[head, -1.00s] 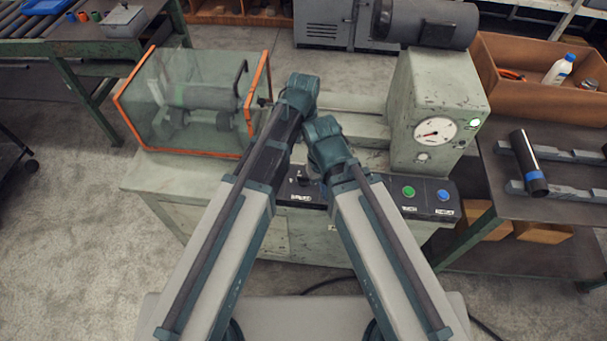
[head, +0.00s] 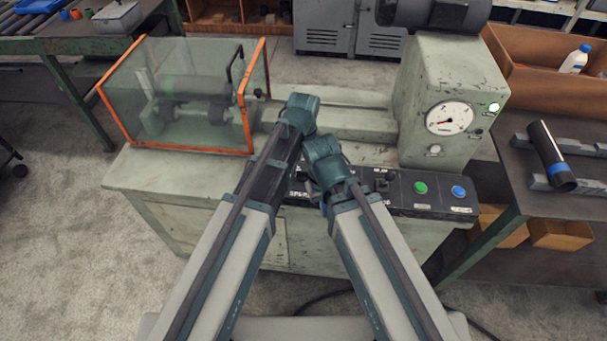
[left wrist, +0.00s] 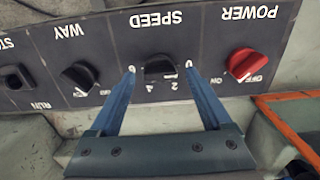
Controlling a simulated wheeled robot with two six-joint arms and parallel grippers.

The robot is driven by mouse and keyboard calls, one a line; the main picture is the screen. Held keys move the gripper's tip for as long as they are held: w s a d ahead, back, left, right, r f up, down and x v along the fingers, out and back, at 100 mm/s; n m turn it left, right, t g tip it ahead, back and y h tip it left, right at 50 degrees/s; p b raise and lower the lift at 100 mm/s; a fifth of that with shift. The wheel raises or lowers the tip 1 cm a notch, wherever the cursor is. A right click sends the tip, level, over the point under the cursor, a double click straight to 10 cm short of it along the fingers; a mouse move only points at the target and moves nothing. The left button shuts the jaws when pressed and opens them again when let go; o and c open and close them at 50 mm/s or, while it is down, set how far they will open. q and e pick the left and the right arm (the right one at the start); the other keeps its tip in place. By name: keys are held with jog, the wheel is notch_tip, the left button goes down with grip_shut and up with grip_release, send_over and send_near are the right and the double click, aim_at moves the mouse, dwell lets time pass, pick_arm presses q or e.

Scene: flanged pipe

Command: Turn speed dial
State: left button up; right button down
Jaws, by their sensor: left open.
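The speed dial (left wrist: 160,67) is a black knob under the label SPEED on a dark control panel (left wrist: 110,47) in the left wrist view, where the lettering is upside down. My left gripper (left wrist: 160,72) is open. Its two blue fingers stand on either side of the dial, with gaps between, and I cannot tell whether they touch the panel. In the head view the dial and the fingers are hidden by my arms. My right gripper is not visible in either view.
A red power knob (left wrist: 246,64) and a black WAY knob (left wrist: 80,76) flank the dial. A green button (head: 420,188) and a blue button (head: 458,192) are at the panel's right end. An orange-framed clear guard (head: 250,110) stands on the machine at left.

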pick_arm(q)
jog(key=shift+f, duration=0.35)
grip_shut()
jog(key=shift+m, duration=0.4)
jog(key=m, duration=0.4)
jog(key=shift+m, duration=0.4)
jog(key=m, duration=0.5)
jog(key=shift+m, duration=0.7)
